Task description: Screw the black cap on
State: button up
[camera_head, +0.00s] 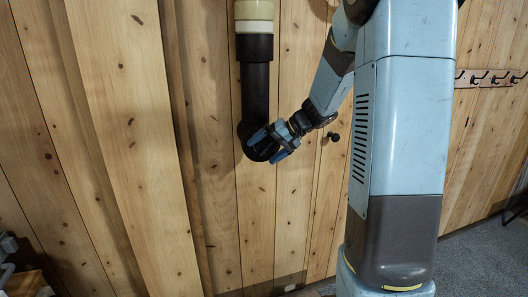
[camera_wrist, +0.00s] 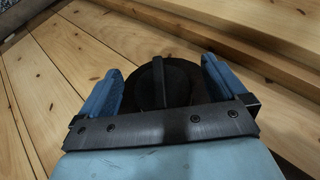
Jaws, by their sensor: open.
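A black pipe (camera_head: 257,90) runs down the plank wall and bends at an elbow (camera_head: 247,146) near its lower end. My gripper (camera_head: 270,146) is at the elbow's open side, with its blue fingers apart. In the wrist view, the round black cap (camera_wrist: 147,91) with a raised bar across its face sits between the fingers of my gripper (camera_wrist: 160,78). A gap shows beside the cap at each finger. A dark ring surrounds the cap, and I cannot tell how tightly the cap sits in it. In the head view the gripper hides the cap.
A cream collar (camera_head: 254,12) tops the pipe. A thick wooden post (camera_head: 135,130) stands at the left. A dark knob (camera_head: 334,136) is on the wall right of the gripper. Coat hooks (camera_head: 490,78) are at the far right. Grey carpet (camera_head: 480,255) is clear at the lower right.

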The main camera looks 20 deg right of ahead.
jog(key=v, duration=1.3)
jog(key=s+a+n+h, duration=0.1)
jog(key=s+a+h, duration=0.3)
jog(key=s, duration=0.8)
jog(key=s+a+n+h, duration=0.1)
jog(key=s+a+h, duration=0.3)
jog(key=s, duration=0.9)
jog(key=shift+s+a+t, duration=0.2)
jog(key=shift+a+t, duration=0.1)
jog(key=shift+a, duration=0.75)
jog(key=shift+c, duration=0.3)
